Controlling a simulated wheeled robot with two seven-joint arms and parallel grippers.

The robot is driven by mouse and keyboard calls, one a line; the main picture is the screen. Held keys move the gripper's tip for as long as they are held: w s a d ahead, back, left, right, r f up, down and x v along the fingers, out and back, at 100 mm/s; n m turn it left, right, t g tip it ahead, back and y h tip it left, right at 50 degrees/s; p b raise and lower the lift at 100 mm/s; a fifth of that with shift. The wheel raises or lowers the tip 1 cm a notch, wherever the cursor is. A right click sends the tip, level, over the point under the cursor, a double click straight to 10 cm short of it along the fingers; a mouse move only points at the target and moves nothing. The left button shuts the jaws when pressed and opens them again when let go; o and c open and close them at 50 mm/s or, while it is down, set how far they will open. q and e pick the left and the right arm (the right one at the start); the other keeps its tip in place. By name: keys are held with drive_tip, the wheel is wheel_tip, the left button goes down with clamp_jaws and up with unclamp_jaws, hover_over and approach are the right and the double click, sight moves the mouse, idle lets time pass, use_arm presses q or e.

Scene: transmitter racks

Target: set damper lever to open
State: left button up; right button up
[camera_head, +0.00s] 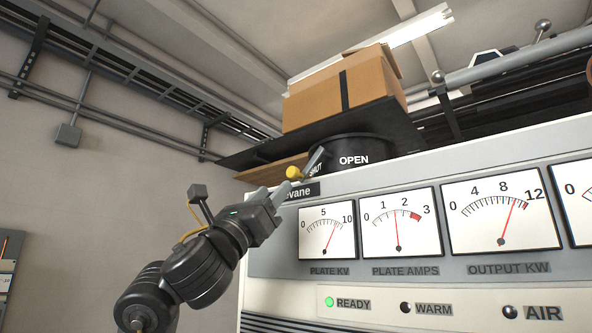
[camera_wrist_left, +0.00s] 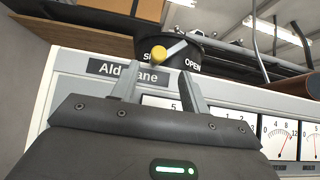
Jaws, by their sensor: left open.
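The damper lever is a grey arm with a yellow knob (camera_head: 293,173) on a black round drum (camera_head: 360,152) on top of the cabinet. The drum is lettered SHUT and OPEN, and the lever lies at the SHUT lettering. My left gripper (camera_head: 277,189) is open and empty, just below and left of the knob. In the left wrist view the yellow knob (camera_wrist_left: 158,58) shows between and beyond the two fingertips (camera_wrist_left: 160,72). Whether a finger touches it I cannot tell. My right gripper is out of view.
A cardboard box (camera_head: 335,92) sits on a dark shelf (camera_head: 395,120) above the drum. The cabinet front (camera_head: 275,262) carries several meters and lamps; the READY lamp (camera_head: 329,302) is lit green. Pipes run at upper right. Left of my arm is open room before a wall.

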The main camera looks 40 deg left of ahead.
sight(290, 174)
use_arm(q)
drive_tip(key=p+x, duration=0.3)
drive_tip(key=x, duration=0.5)
drive_tip(key=shift+w+f+p, duration=0.1)
drive_tip(key=shift+w+p, duration=0.1)
drive_tip(key=shift+p, duration=0.1)
drive_tip(key=shift+w+a+r+p, duration=0.1)
drive_tip(key=shift+w+r+p, duration=0.25)
drive_tip(key=shift+r, duration=0.1)
drive_tip(key=shift+w, duration=0.15)
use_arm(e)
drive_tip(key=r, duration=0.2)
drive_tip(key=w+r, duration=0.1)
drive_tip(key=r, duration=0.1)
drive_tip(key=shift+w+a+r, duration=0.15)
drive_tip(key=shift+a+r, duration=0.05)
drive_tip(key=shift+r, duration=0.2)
